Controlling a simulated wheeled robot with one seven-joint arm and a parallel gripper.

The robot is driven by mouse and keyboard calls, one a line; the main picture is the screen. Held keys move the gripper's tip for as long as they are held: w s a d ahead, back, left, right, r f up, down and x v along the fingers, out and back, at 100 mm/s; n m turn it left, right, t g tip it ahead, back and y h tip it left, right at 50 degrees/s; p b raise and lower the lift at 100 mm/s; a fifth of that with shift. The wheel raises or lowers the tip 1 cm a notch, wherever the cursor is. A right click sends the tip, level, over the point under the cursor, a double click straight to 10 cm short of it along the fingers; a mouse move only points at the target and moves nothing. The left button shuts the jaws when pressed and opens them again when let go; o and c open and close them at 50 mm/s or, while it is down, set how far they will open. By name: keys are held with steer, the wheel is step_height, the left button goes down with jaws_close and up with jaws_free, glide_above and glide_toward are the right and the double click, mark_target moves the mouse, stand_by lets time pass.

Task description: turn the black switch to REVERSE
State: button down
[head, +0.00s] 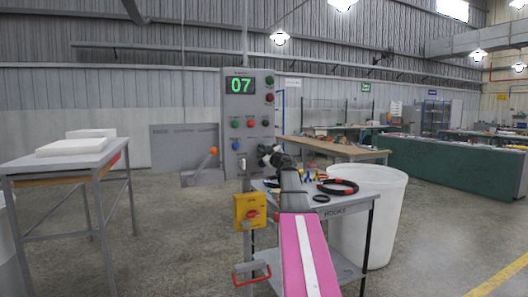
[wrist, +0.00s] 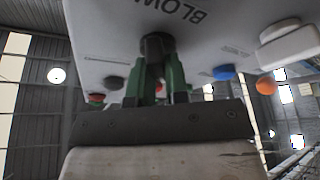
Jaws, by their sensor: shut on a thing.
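The grey control panel (head: 248,110) stands in the middle of the head view, with a green 07 display and several buttons. My gripper (head: 266,157) is up against its lower right part, and the switch there is mostly hidden behind it. In the wrist view the black switch (wrist: 156,44) sits on the panel face beneath partly visible, upside-down lettering that begins "BLOW". The two green fingers of my gripper (wrist: 158,66) are shut around the switch, one on each side. I cannot read the switch's setting or any REVERSE mark.
A lever with an orange ball (head: 213,150) sticks out left of the panel. A yellow box with a red knob (head: 250,212) is mounted below. A hose cart (head: 348,212) and a white bin (head: 385,220) stand close on the right.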

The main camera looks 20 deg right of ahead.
steer(key=shift+n+g+y, duration=0.3)
steer(key=shift+n, duration=0.9)
steer(key=c, duration=1.1)
jaws_free()
steer(key=v, duration=1)
steer(key=shift+s+d, duration=0.15)
steer(key=shift+s, duration=0.25)
steer(key=shift+f, duration=0.1)
